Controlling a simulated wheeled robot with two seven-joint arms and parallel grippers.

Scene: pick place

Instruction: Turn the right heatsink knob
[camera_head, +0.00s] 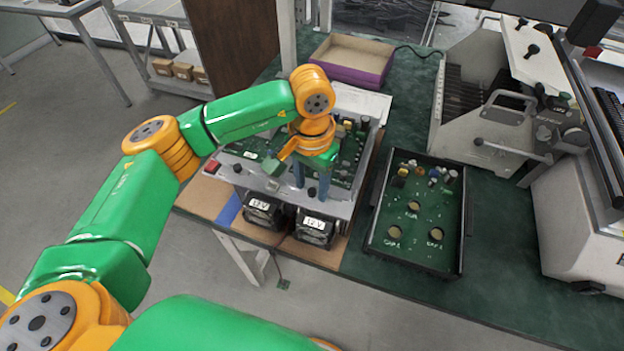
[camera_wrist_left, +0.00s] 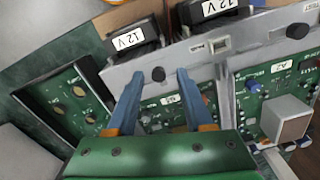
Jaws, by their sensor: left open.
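A metal fixture (camera_head: 338,210) holds green circuit boards on the table. The right black knob (camera_head: 311,191) stands on its front ledge, close to the right 12 V unit (camera_head: 316,228). In the left wrist view this knob (camera_wrist_left: 158,74) shows between the fingertips, with a gap on both sides. My left gripper (camera_head: 311,184) is open and points down over the board at the fixture's front; in the left wrist view its two blue-grey fingers (camera_wrist_left: 159,82) are spread and hold nothing. Another black knob (camera_head: 237,168) stands at the fixture's left. My right gripper is not in view.
A black-framed tray (camera_head: 372,237) with a green board lies right of the fixture. A purple-sided box (camera_head: 350,75) stands behind it. A large grey machine (camera_head: 500,120) fills the right side. The green tabletop (camera_head: 490,300) at the front right is clear.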

